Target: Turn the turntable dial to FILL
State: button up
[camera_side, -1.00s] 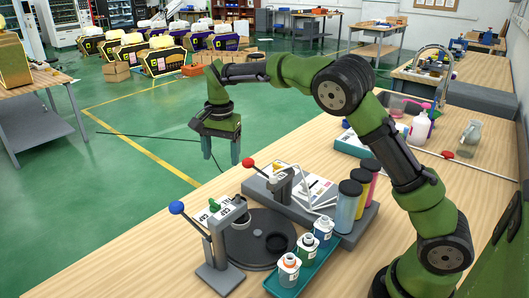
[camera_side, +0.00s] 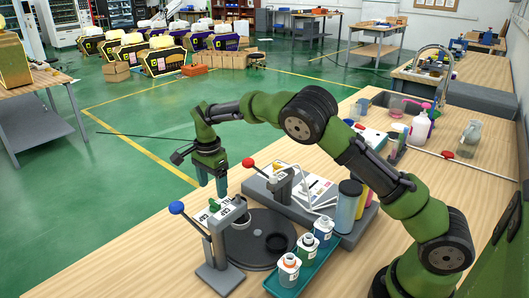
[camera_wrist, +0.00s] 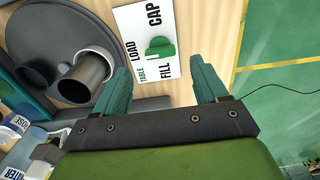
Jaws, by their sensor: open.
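The dial is a green knob (camera_wrist: 160,47) on a white plate (camera_wrist: 130,18) printed TABLE, LOAD, FILL and CAP, in the wrist view. A small white mark shows on the knob's left side; I cannot tell for certain which word it points to. My gripper (camera_wrist: 163,80) is open and empty. Its two teal fingers straddle the lower part of the plate in the picture, with the knob beyond and between them, apparently untouched.
A blue-knobbed press (camera_side: 218,243) and a red-knobbed press (camera_side: 281,188) stand close by. A teal tray (camera_side: 312,272) holds bottles. Table surface at the front left is clear.

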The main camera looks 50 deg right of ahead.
aim_at(214, 201)
jog(key=shift+f, duration=2.6)
jog(key=c, duration=1.1)
jog(key=shift+o, duration=0.2)
